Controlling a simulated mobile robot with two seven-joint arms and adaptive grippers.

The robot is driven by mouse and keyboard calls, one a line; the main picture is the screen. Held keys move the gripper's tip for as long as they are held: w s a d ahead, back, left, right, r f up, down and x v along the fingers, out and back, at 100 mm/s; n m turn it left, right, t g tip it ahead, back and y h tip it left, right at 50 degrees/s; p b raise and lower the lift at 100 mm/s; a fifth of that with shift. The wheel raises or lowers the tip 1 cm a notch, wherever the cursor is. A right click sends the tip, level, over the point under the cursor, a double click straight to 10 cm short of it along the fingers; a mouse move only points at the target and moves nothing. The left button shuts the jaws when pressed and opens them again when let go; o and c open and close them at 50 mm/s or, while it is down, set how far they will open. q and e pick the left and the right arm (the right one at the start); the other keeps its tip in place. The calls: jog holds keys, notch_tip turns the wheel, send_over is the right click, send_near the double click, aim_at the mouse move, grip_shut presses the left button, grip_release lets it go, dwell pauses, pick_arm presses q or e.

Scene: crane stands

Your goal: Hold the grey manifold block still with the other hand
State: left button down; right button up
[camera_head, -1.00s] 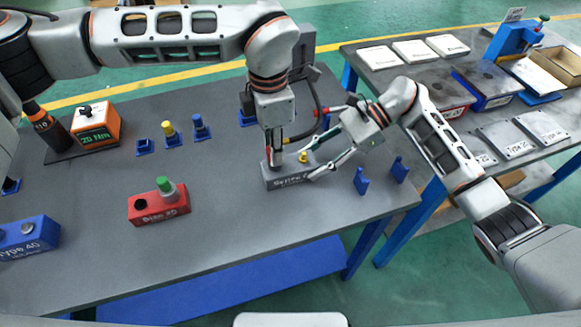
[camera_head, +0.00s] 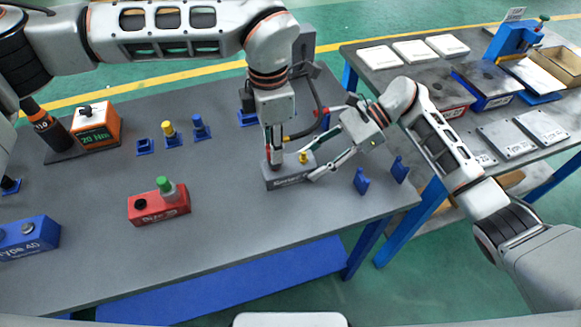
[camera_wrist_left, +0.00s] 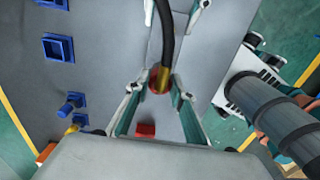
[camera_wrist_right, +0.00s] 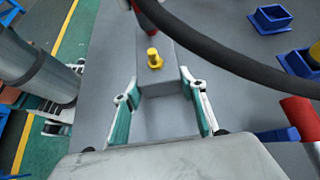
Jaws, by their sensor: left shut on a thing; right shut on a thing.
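The grey manifold block (camera_head: 290,183) stands near the right end of the workbench. A yellow fitting (camera_head: 303,157) stands on its top; the fitting also shows in the right wrist view (camera_wrist_right: 154,58). My right gripper (camera_head: 313,172) is shut on the block from the right, with one finger on each side in the right wrist view (camera_wrist_right: 160,112). My left gripper (camera_head: 275,155) points down over the left part of the block. It is shut on the end of a black hose with a brass and red connector (camera_wrist_left: 160,82). Whether the connector touches the block is hidden.
A red block (camera_head: 160,208) with a green-topped part and a blue block (camera_head: 30,237) stand to the left. Blue holders (camera_head: 361,182) are right of the manifold block. An orange torque display (camera_head: 95,125) stands at the back left. The middle of the bench is clear.

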pick_arm(q)
jog(key=shift+r, duration=2.2)
pick_arm(e)
jog(key=o, duration=1.4)
jog(key=shift+d+r, duration=0.1)
jog(key=v, duration=1.1)
jog(key=shift+w+d+r, duration=0.1)
jog(key=shift+d, duration=0.1)
pick_arm(q)
jog(key=shift+r, duration=0.2)
jog(key=shift+r+p, duration=1.3)
jog(key=shift+r, duration=0.55)
pick_arm(e)
notch_tip(320, 180, up, 4)
jog(key=shift+w+d+f, duration=0.1)
